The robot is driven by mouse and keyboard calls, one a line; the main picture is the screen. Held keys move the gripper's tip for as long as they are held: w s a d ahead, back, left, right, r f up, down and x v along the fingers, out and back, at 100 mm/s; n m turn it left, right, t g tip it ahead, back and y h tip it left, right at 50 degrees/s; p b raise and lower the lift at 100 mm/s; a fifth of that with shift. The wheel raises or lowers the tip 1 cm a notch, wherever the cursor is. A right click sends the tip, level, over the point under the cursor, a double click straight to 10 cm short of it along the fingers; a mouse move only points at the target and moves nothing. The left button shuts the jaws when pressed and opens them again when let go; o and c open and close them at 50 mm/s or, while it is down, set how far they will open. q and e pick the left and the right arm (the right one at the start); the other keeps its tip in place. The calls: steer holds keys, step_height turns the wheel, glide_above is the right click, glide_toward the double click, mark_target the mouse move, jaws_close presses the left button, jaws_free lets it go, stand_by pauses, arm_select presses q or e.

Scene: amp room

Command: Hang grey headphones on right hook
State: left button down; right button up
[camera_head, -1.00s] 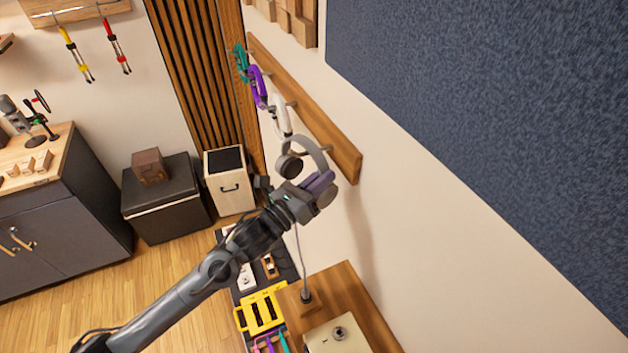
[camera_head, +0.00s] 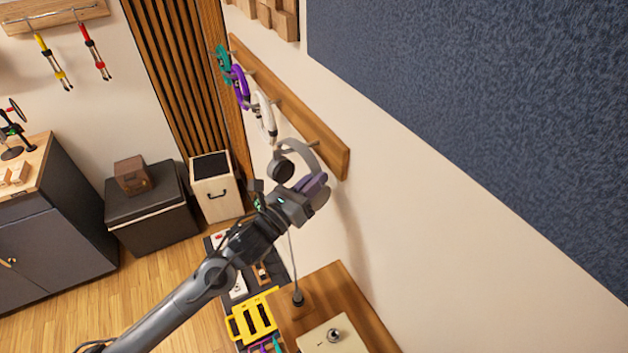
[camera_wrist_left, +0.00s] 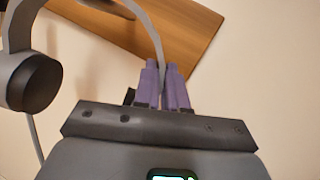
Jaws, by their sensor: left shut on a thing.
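The grey headphones (camera_head: 283,168) are in my left gripper (camera_head: 316,186), near the right end of the wooden hook rail (camera_head: 335,160). In the left wrist view, the purple fingers (camera_wrist_left: 163,88) are shut on one side of the grey band (camera_wrist_left: 150,32). A dark ear cup (camera_wrist_left: 32,82) hangs at the left there. In the head view the band's top shows close to the right hook (camera_head: 315,143). I cannot tell whether they touch. My right gripper is not in view.
A blue panel (camera_head: 460,110) covers the upper wall.

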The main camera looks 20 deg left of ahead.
arm_select(q)
steer(key=shift+r, duration=0.1)
steer(key=c, duration=1.1)
jaws_free()
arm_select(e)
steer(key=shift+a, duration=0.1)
